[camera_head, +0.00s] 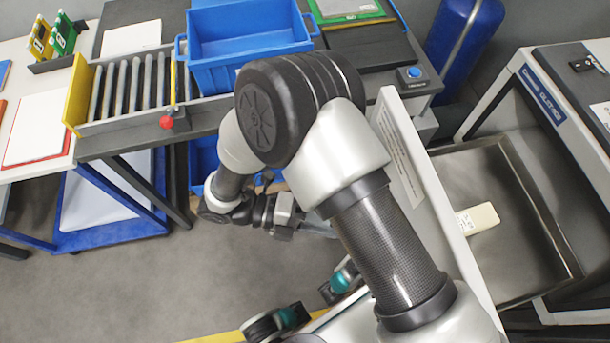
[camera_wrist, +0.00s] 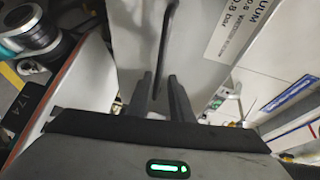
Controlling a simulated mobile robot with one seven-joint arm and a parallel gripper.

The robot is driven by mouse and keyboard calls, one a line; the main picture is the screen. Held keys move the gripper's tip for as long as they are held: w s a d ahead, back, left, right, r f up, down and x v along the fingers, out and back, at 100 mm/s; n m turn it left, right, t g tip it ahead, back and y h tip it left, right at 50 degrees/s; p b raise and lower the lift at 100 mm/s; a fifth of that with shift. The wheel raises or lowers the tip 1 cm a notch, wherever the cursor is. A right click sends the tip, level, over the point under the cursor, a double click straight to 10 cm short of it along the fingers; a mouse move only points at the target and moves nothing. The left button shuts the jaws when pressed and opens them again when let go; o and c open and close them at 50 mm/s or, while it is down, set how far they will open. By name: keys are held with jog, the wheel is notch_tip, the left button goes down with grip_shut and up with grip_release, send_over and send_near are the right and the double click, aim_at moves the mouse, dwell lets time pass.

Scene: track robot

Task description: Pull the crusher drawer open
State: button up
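The crusher (camera_head: 560,110) is the white and grey machine at the right in the head view. Its drawer (camera_head: 520,215) stands out from it, a grey metal tray with a cream block (camera_head: 478,219) inside. The white front panel (camera_head: 440,195) faces my arm. In the wrist view the panel (camera_wrist: 205,70) carries a printed label, and a dark bar handle (camera_wrist: 166,40) runs down between my fingers. My gripper (camera_wrist: 163,85) is open, its two fingers apart on either side of the bar's lower end. Contact cannot be told. In the head view my gripper (camera_head: 290,218) is partly hidden by my arm.
A roller conveyor (camera_head: 125,85) and a blue bin (camera_head: 250,35) stand on the bench behind my arm. A blue cart (camera_head: 105,210) is under the left table. A blue cylinder (camera_head: 465,40) stands at the back right. Grey floor (camera_head: 190,290) at lower left is clear.

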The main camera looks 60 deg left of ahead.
jog(key=v, duration=0.8)
jog(key=shift+s+b, duration=0.15)
jog(key=shift+b, duration=0.25)
jog(key=shift+a, duration=0.15)
